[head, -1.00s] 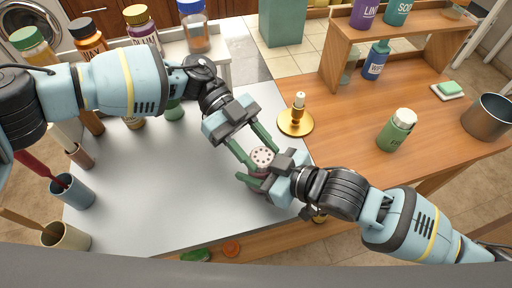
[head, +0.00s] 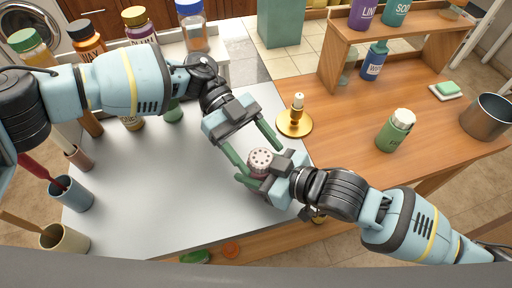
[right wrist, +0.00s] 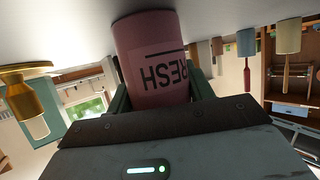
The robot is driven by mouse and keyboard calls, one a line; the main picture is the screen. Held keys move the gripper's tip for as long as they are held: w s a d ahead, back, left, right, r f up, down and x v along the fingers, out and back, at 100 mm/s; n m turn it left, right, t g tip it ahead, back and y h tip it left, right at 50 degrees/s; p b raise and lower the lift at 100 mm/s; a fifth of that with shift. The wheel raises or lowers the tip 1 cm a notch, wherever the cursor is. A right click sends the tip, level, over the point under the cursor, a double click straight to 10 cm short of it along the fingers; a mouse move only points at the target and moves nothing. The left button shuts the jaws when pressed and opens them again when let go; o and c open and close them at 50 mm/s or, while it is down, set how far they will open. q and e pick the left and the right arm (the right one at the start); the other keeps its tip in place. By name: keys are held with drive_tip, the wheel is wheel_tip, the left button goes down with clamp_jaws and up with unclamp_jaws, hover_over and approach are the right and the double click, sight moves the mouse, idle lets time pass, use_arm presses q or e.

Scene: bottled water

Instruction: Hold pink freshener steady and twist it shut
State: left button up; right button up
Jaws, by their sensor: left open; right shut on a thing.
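The pink freshener (head: 259,172) stands on the white table top near its right front part. Its pale cap with dark holes (head: 260,157) shows on top in the head view. In the right wrist view the pink body of the freshener (right wrist: 155,55) shows dark lettering, "RESH". My right gripper (head: 258,180) is shut on the freshener's body from the right. My left gripper (head: 258,152) is open, its two green fingers spread on either side of the cap from above left. Whether a finger touches the cap cannot be told.
A brass candlestick (head: 295,122) stands close behind the grippers. A green bottle (head: 396,130) and a metal pot (head: 488,117) stand on the wooden table at right. Cups (head: 70,192) with tools line the left edge. The white table's middle (head: 150,185) is clear.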

sight(256, 152)
use_arm(q)
wheel_tip(256, 152, up, 10)
drive_tip(key=shift+f, duration=0.15)
idle(0.3)
